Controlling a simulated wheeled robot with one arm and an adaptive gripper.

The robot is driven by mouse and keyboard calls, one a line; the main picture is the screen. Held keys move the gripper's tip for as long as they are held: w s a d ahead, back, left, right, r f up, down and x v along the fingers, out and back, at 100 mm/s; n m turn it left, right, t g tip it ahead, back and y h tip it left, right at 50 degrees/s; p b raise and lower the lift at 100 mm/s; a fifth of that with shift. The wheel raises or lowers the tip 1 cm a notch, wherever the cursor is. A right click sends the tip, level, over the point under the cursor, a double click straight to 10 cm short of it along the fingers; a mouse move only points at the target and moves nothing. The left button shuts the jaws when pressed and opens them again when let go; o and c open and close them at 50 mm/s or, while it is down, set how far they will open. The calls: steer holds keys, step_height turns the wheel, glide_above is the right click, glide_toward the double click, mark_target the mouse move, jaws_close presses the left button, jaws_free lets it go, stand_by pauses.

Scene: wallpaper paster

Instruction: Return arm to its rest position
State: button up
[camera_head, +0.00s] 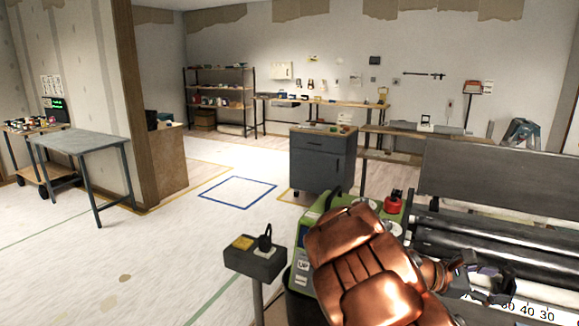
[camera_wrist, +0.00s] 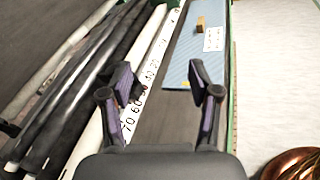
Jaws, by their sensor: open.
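My gripper (camera_wrist: 162,88) is open and empty in the wrist view, its two dark fingers spread apart above the pasting machine. It also shows in the head view (camera_head: 490,285), dark and partly hidden behind my copper-coloured arm (camera_head: 365,260). The arm reaches across the front right, over the machine. The pasting machine's rollers (camera_head: 500,245) lie behind the gripper, and its numbered ruler strip (camera_wrist: 145,85) runs between the fingers in the wrist view.
A blue sheet (camera_wrist: 195,55) with a small tan block (camera_wrist: 200,24) lies beyond the fingers. A grey pedestal (camera_head: 255,262) stands left of my arm. A grey cabinet (camera_head: 322,165) stands behind. A metal table (camera_head: 80,142) is at left. The floor between is clear.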

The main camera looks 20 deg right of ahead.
steer(key=s+a+m+t+y+p, duration=0.1)
steer(key=s+a+m+y, duration=0.2)
steer(key=a, duration=1)
steer(key=s+a+m+t+y+p, duration=0.1)
steer(key=s+a+m+y+p, duration=0.1)
steer(key=s+a+y, duration=0.5)
steer(key=s+a+r+m+t+y+p, duration=0.1)
steer(key=s+a+m+y, duration=0.4)
steer(key=a, duration=1.4)
steer(key=shift+s+a+t+p, duration=0.3)
steer(key=shift+s+t+p, duration=0.3)
steer(key=shift+s, duration=0.35)
